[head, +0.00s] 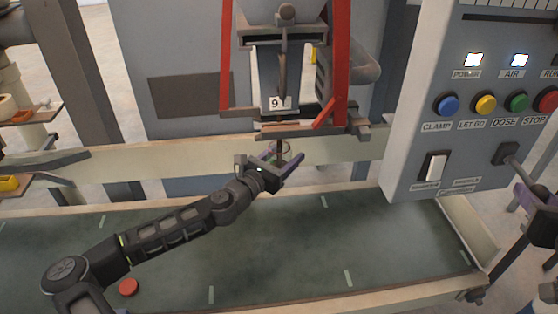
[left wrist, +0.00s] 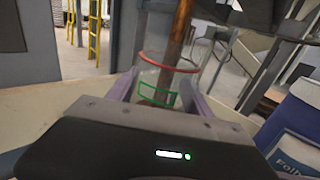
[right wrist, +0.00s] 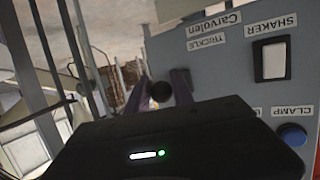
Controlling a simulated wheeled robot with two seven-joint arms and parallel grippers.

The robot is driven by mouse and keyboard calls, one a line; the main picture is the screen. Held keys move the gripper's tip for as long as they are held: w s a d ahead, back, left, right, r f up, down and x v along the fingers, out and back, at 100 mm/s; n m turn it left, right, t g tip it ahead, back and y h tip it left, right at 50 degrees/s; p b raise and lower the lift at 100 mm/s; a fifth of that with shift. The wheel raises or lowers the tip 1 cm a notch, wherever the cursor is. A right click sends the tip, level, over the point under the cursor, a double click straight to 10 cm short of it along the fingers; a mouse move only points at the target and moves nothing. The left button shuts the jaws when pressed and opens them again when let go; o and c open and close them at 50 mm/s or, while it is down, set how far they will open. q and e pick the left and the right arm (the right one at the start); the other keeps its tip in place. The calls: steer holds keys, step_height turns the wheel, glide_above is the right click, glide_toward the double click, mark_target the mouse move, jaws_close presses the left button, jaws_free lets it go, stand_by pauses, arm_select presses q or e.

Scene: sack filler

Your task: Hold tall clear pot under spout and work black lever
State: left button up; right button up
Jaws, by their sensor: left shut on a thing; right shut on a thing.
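The tall clear pot (left wrist: 168,75) has a red ring near its rim and a green mark on its wall. My left gripper (head: 283,163) is shut on it and holds it below the spout (head: 290,130), above the green belt. A brown column, seemingly a stream of material (left wrist: 180,35), runs down from above into the pot in the left wrist view; how full the pot is cannot be told. The black lever (head: 512,162) sticks out of the grey control panel. My right gripper (head: 538,198) is shut on its dark round end (right wrist: 160,91), between purple fingers.
The control panel (head: 420,165) carries blue, yellow, green and red buttons and a white rocker switch (head: 435,166). Red bars (head: 226,60) flank the spout housing. The green belt (head: 270,245) is largely clear, with a red disc (head: 129,287) at front left.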

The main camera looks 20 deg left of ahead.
stand_by(0.4)
steer(key=r, duration=0.4)
steer(key=shift+w+d+r, duration=0.1)
steer(key=shift+w, duration=0.15)
steer(key=shift+c, duration=0.5)
steer(key=o, duration=1.1)
steer(key=shift+r, duration=0.15)
steer(key=shift+s+a, duration=0.1)
steer(key=shift+a, duration=0.3)
steer(key=shift+d+f, duration=0.2)
steer(key=shift+f, duration=0.05)
steer(key=s+d, duration=0.1)
steer(key=s, duration=0.1)
steer(key=s+d+r, duration=0.1)
steer(key=s+d, duration=0.1)
steer(key=s, duration=0.1)
steer(key=s+d, duration=0.1)
steer(key=s, duration=0.2)
steer(key=shift+d+r, duration=0.15)
steer(key=shift+r, duration=0.15)
